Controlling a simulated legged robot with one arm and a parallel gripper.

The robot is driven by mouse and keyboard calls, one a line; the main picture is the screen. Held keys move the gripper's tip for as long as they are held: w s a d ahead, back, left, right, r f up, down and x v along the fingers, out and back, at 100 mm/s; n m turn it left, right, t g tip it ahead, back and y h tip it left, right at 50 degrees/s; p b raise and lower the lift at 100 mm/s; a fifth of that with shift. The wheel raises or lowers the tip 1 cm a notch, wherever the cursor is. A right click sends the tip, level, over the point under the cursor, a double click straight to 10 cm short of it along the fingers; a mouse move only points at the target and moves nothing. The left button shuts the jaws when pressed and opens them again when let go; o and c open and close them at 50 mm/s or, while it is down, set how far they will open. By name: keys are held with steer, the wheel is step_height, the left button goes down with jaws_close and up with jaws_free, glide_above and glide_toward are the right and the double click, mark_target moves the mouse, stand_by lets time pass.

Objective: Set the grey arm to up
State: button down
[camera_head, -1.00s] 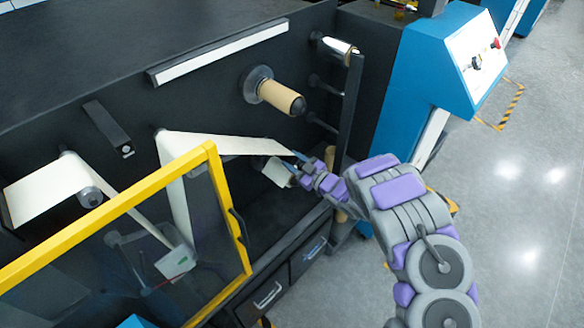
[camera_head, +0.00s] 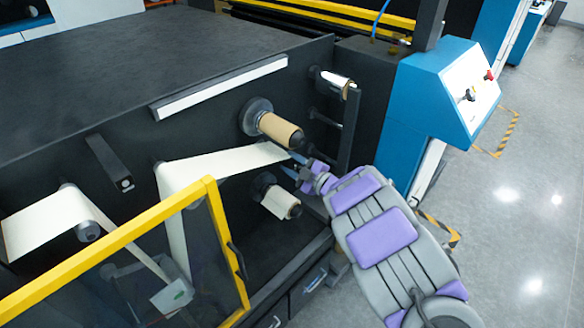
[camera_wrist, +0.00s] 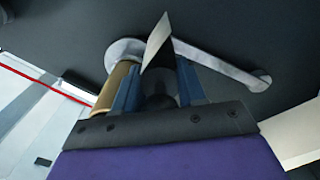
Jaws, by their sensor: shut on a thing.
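The grey arm (camera_wrist: 230,66) shows in the wrist view as a pale metal bar against the dark machine face. It slopes down to a small rounded end at right, and its middle is hidden behind my fingers. My gripper (camera_wrist: 156,82) has its two blue fingers close around a dark round part in front of that bar; how this part joins the bar is hidden. In the head view my gripper (camera_head: 297,166) is at the right end of the white web (camera_head: 220,164), below the brown core (camera_head: 280,129). The grey arm is hard to make out there.
A white roll (camera_head: 281,203) sits just below my gripper. A yellow-framed guard (camera_head: 110,249) stands at front left. A dark upright post (camera_head: 349,130) and a blue control box (camera_head: 440,90) are to the right. Open floor (camera_head: 530,230) lies at far right.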

stand_by(0.3)
steer(key=c, duration=0.8)
jaws_free()
steer(key=shift+s+r, duration=0.1)
steer(key=shift+s, duration=0.05)
steer(key=shift+c, duration=0.2)
steer(key=shift+d, duration=0.1)
steer(key=p+v, duration=0.2)
steer(key=v, duration=1.5)
steer(key=shift+d+p, duration=0.2)
steer(key=shift+p, duration=0.1)
